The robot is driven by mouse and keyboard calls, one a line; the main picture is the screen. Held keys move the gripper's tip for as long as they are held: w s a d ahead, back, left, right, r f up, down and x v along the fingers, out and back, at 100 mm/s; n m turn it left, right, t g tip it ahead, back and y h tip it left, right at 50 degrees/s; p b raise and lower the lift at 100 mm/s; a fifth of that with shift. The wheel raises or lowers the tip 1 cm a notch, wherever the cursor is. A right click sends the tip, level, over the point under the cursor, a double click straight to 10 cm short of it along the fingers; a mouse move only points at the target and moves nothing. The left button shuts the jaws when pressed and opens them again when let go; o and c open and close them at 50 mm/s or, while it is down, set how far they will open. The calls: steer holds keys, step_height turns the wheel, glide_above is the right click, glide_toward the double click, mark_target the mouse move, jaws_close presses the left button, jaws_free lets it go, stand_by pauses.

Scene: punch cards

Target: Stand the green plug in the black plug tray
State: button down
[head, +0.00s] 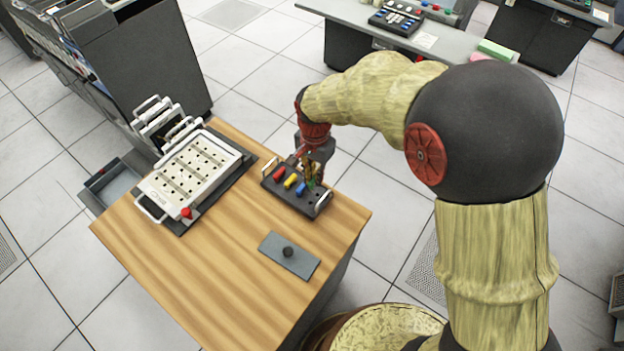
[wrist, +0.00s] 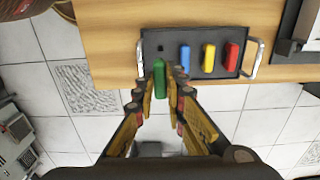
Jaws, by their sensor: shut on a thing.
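The black plug tray (head: 275,187) sits on the wooden table, with a metal handle at each end; it also shows in the wrist view (wrist: 205,37). A red plug (wrist: 232,56), a yellow plug (wrist: 208,57) and a blue plug (wrist: 183,57) stand in a row in it. My gripper (wrist: 166,78) is shut on the green plug (wrist: 159,80), held upright at the tray's near edge in the wrist view, beside the blue plug. An empty hole (wrist: 163,47) shows just beyond the green plug. In the head view my gripper (head: 312,172) is over the tray's right part and mostly hides the green plug.
A white perforated panel (head: 190,172) with handles and a red knob lies left of the tray on the table. Bare wood (head: 205,265) is free at the front left.

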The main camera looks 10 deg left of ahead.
steer(key=shift+w+f+b, duration=0.15)
steer(key=shift+f+b, duration=0.35)
steer(key=shift+f, duration=0.35)
steer(key=b, duration=0.4)
glide_above(313, 199)
steer(key=shift+w+d+f, duration=0.1)
steer(key=shift+f, duration=2.4)
steer(key=shift+s+p, duration=0.2)
steer(key=shift+p, duration=0.2)
steer(key=shift+f+b, duration=0.4)
steer(key=shift+f, duration=0.95)
steer(key=c, duration=2)
jaws_free()
steer(key=shift+c, duration=0.2)
steer(key=shift+o, duration=1.4)
